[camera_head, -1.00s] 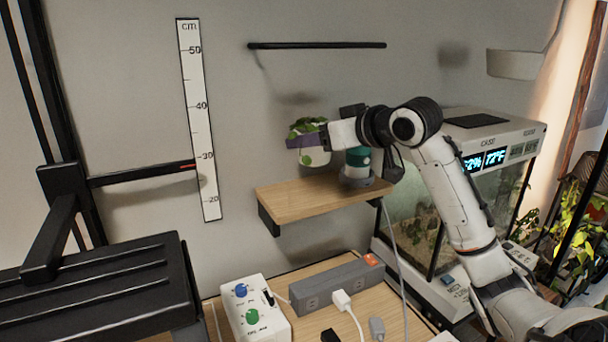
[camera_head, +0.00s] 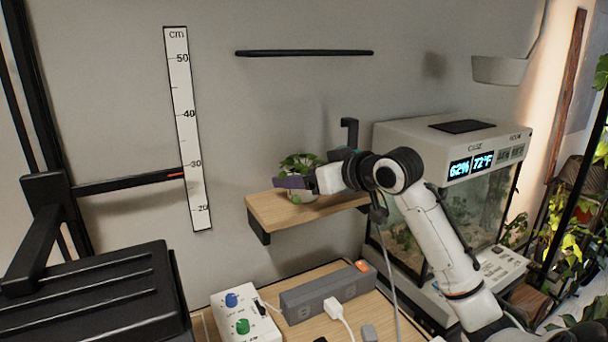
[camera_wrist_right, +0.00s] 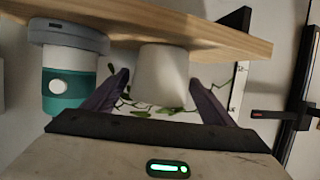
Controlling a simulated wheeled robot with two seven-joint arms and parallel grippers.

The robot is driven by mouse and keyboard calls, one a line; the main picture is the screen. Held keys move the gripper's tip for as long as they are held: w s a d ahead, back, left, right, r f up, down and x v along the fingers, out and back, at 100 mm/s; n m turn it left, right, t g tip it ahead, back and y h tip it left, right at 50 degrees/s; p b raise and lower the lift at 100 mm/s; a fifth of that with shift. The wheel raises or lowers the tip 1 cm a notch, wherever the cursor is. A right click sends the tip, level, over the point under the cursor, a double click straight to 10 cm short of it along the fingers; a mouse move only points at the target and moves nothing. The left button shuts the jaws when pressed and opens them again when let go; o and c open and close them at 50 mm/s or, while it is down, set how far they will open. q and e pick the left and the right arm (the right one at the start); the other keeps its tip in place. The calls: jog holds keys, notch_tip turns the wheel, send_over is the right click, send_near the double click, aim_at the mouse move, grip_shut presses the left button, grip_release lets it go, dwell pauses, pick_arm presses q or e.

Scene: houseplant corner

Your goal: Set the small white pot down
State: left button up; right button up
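The small white pot (camera_head: 303,198) with a leafy green plant (camera_head: 300,162) stands upright on the wooden wall shelf (camera_head: 272,216). In the right wrist view, which is upside down, the pot (camera_wrist_right: 163,75) meets the shelf (camera_wrist_right: 225,38) with its base. My right gripper (camera_head: 292,182) has its purple fingers on either side of the pot near the rim. In the wrist view the fingers (camera_wrist_right: 158,85) look spread, with a slim gap beside the pot on the left; contact on the right cannot be told. My left gripper is not in view.
A teal and white device (camera_wrist_right: 65,85) stands on the shelf close beside the pot, mostly hidden by my arm in the head view. A glass terrarium (camera_head: 440,215) is at right. A power strip (camera_head: 325,290) and a white control box (camera_head: 243,312) lie below.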

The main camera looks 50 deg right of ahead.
jog(key=shift+r, duration=0.15)
jog(key=b+v, duration=0.1)
jog(key=v, duration=1.1)
